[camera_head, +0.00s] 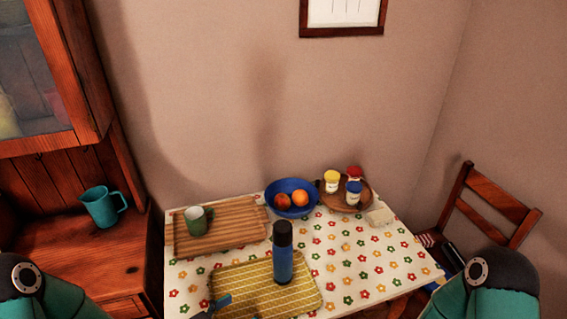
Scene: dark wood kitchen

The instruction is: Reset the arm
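Teal and dark parts of my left arm (45,292) show at the bottom left corner. Similar parts of my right arm (485,290) show at the bottom right. Both arms are cut off by the lower picture edge.
A flowered table (345,262) carries a wooden board (240,231) with a green mug (198,220), a yellow tray (308,294) with a blue bottle (283,255), a blue fruit bowl (292,208), and jars. A cabinet (95,240) stands left, a chair (500,205) right.

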